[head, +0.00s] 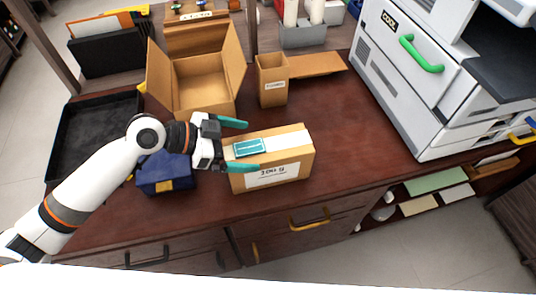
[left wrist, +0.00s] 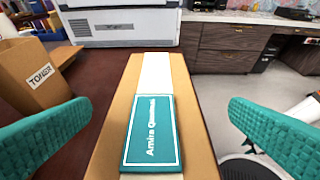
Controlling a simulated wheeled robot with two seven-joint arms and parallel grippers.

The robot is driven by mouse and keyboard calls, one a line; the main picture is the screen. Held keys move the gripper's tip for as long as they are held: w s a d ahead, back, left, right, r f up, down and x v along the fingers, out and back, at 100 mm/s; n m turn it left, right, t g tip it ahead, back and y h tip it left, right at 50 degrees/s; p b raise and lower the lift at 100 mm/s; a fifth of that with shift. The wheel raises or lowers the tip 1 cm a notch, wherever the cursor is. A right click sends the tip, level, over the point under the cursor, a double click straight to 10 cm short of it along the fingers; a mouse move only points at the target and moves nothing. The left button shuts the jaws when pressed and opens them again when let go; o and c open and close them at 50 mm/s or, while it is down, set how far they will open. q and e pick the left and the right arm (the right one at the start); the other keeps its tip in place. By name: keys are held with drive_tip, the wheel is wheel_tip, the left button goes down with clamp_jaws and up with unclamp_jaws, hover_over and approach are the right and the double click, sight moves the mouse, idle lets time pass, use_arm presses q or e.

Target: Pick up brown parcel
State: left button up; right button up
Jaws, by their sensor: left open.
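The brown parcel (head: 290,160) is a box on the desk near its front edge, with a white strip and a teal label on top and a white label on its front. My left gripper (head: 242,146) is open at the parcel's left end, with one teal finger toward its back side and one toward its front side. In the left wrist view the parcel (left wrist: 187,110) runs lengthwise between the two open fingers (left wrist: 150,132), with a gap visible on each side. My right gripper is not in view.
An open cardboard box (head: 203,85) and a small open carton (head: 272,92) stand behind. A white machine (head: 400,85) with a green handle stands right. Desk between parcel and machine is clear.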

sight(260, 144)
use_arm(q)
drive_tip(key=x, duration=0.1)
drive_tip(key=p+x, duration=0.1)
drive_tip(key=x, duration=0.3)
drive_tip(key=shift+w+a, duration=0.1)
drive_tip(key=shift+w, duration=0.15)
drive_tip(key=shift+w+d+f, duration=0.1)
drive_tip(key=shift+d+f, duration=0.1)
drive_tip(key=shift+f, duration=0.05)
drive_tip(key=c, duration=0.7)
drive_tip(key=shift+r, duration=0.1)
drive_tip(key=c, duration=0.9)
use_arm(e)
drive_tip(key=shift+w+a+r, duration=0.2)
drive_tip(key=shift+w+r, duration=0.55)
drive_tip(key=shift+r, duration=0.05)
